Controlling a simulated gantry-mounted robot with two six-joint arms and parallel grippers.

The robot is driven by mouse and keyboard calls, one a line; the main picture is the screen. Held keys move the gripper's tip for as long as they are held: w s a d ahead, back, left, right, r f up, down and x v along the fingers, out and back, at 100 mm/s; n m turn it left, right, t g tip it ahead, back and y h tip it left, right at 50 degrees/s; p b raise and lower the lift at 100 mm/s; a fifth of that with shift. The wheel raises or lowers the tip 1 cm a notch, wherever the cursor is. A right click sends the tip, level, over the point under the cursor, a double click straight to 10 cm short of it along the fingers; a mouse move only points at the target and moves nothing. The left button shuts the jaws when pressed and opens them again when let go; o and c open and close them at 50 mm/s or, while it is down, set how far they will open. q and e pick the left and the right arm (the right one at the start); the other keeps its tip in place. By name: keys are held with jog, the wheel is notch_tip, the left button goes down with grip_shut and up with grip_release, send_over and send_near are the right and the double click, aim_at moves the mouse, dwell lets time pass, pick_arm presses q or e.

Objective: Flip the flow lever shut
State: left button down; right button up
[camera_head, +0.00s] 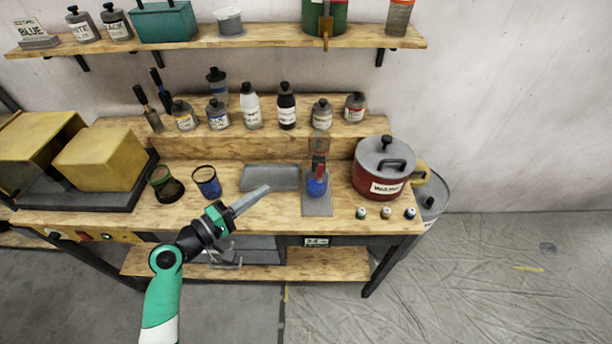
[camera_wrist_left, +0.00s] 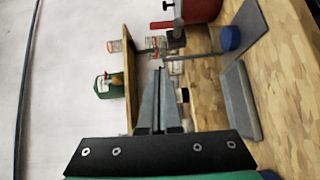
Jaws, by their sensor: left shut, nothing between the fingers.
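The dispenser (camera_head: 319,147) stands on the bench left of the red pot, a clear tube over a grey plate. A small red part (camera_head: 320,171), which looks like the flow lever, shows in front of it, just above a blue cup (camera_head: 316,188). In the left wrist view the dispenser (camera_wrist_left: 155,43) lies sideways beyond my fingertips, with the blue cup (camera_wrist_left: 230,38) to its right. The lever's exact angle is unclear. My left gripper (camera_head: 266,188) is shut and empty, left of the dispenser and apart from it. My right gripper is not in view.
The red pot (camera_head: 367,184) stands right of the dispenser. A grey tray (camera_head: 270,178) lies left of it. Two dark cups (camera_head: 207,182) stand farther left. Several bottles (camera_head: 287,107) line the raised shelf behind. Three small jars (camera_head: 386,212) stand at the front right.

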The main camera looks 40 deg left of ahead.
pick_arm(q)
jog(key=b, duration=0.1)
send_near(320, 169)
jog(key=w+a, duration=0.4)
jog(key=shift+w+d+f, duration=0.15)
jog(key=shift+w+d, duration=0.45)
jog(key=shift+w+d+f, duration=0.15)
jog(key=shift+w+d, duration=0.45)
jog(key=shift+w, duration=0.05)
jog(key=shift+p, duration=0.35)
